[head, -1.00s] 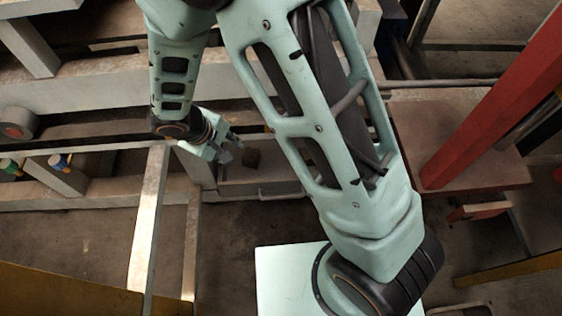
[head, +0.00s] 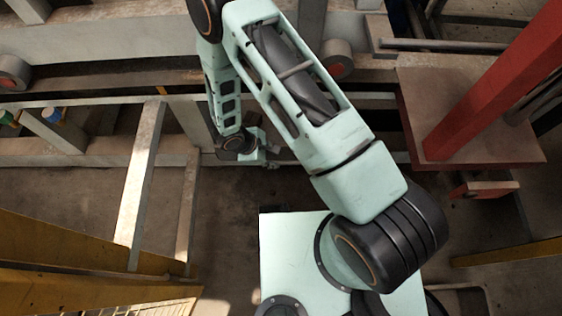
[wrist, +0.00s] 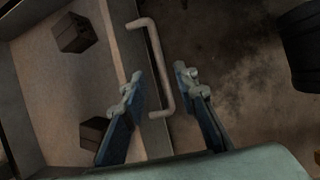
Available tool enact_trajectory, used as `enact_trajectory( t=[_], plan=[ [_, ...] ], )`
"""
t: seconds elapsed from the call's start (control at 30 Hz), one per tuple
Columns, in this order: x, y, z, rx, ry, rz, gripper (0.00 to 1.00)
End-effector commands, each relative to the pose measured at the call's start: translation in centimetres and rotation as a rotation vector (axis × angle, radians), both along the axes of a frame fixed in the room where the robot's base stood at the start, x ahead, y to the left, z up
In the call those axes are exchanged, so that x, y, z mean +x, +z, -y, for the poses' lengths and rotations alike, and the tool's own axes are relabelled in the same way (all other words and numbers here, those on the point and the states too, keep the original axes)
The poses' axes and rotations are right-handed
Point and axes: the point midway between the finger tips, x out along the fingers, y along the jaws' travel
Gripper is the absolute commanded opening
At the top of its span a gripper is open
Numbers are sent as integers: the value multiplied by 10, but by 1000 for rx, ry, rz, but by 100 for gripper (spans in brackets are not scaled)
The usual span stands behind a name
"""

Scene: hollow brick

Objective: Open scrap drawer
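The scrap drawer (wrist: 60,95) shows in the wrist view as an open-topped, pale-floored tray, so it stands at least partly open. Two dark blocks lie in it, an upper one (wrist: 74,33) and a lower one (wrist: 94,131). A pale bar handle (wrist: 156,62) runs along its front. My gripper (wrist: 160,78) is open, with one finger on each side of the handle's lower part in the picture. I cannot tell whether either finger touches it. In the head view my gripper (head: 262,158) is small and low by the bench front, and my arm hides most of the drawer.
A red post (head: 490,85) rises from a brown-red platform (head: 415,110) on the right. A pale metal beam (head: 140,185) and yellow framing (head: 80,255) stand at the left. Open concrete floor (head: 228,215) lies in front of the bench.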

Motion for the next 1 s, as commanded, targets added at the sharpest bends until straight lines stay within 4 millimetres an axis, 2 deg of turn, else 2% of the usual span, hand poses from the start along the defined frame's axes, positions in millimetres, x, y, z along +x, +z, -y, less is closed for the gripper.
enact_trajectory(
  t=[0.03, 0.1, 0.3, 0.47, 0.73, 0.77, 1.0],
  plan=[
    [1, -13, 5, -2, -1, -2, 27],
    [4, -25, 10, -1, -1, -1, 27],
    [9, -51, 21, -1, -1, 0, 27],
    [11, -59, 25, 0, -2, 1, 27],
    [11, -60, 26, 0, -1, 2, 27],
    [11, -60, 26, 0, -1, 2, 26],
    [11, -59, 26, 0, -1, 2, 0]
  ],
)
